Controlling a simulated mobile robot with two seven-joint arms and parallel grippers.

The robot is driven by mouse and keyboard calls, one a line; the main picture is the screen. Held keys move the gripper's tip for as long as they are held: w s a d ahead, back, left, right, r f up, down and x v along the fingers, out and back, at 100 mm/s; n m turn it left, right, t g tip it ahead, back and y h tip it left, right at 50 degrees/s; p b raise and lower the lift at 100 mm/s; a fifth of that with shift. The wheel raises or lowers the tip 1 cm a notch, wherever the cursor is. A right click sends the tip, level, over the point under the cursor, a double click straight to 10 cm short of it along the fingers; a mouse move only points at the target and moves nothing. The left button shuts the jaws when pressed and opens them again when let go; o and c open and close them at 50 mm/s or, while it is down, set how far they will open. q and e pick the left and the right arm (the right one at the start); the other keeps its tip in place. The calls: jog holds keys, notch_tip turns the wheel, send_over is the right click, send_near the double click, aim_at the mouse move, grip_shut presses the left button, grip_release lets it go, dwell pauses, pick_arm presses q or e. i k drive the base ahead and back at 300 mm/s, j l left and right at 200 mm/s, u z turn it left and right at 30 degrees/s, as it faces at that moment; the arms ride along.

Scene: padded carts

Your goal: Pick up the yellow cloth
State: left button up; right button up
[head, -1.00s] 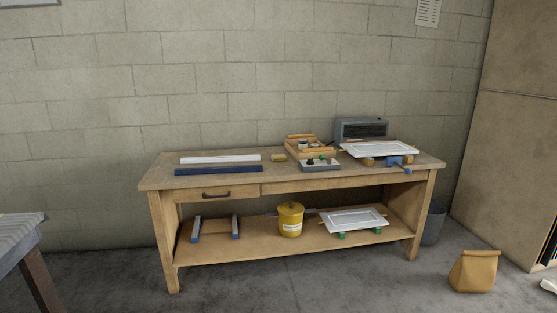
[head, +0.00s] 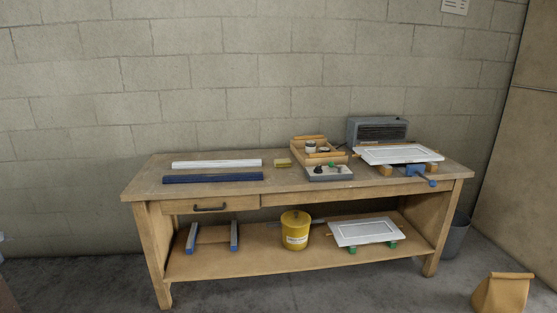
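Neither of my grippers is in the head view.
A white bar (head: 217,164) and a blue bar (head: 213,178) lie left of it. A wooden tray (head: 325,159), a grey tray (head: 330,174), a grey heater (head: 377,130) and a white panel (head: 400,154) stand right. A paper bag (head: 503,293) is on the floor.

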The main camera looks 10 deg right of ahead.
aim_at(280, 162)
jog(key=i+l+u, duration=0.3)
jog(key=i+l, duration=1.25)
